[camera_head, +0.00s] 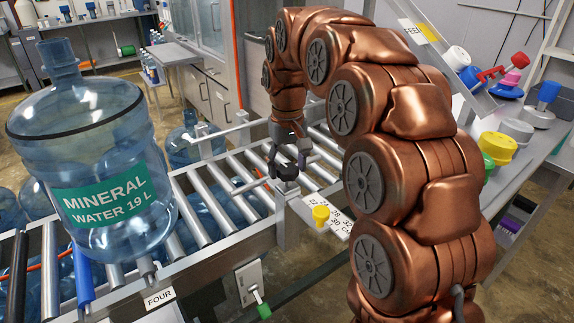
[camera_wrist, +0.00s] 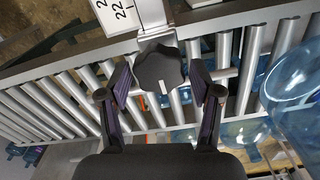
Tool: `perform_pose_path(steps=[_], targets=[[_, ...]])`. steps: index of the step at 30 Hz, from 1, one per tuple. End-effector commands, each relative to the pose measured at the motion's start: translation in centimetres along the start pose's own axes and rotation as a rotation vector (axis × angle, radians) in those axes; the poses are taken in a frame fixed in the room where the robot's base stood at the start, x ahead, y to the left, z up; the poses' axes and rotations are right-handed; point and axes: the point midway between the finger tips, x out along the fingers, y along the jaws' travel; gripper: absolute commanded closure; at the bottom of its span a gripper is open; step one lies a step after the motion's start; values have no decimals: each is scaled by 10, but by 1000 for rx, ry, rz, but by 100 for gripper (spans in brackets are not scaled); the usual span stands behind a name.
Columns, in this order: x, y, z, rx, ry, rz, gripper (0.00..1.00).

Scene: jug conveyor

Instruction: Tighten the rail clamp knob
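The rail clamp knob (camera_wrist: 158,68) is black and lobed. In the wrist view it sits at the top middle, on a pale metal clamp at the edge of the conveyor. My gripper (camera_wrist: 159,85) is open, with one dark finger on each side of the knob. A small gap shows between each finger and the knob, so they look apart. In the head view my gripper (camera_head: 286,152) points down at the conveyor's near rail, over the dark knob (camera_head: 287,172). My fingers partly hide the knob there. How tight the knob is cannot be told.
A large blue water jug (camera_head: 92,165) stands on the rollers at left. A side table (camera_head: 530,160) with coloured caps stands at right. More jugs sit below the conveyor.

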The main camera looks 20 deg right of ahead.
Motion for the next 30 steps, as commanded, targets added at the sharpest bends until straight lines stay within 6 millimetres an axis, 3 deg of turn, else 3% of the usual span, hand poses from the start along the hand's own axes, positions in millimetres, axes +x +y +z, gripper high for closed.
perform_pose_path(steps=[3,16,30], targets=[[0,0,0,-1,0,0,20],[-5,0,-1,-1,1,1,20],[-58,0,-1,-1,2,1,20]])
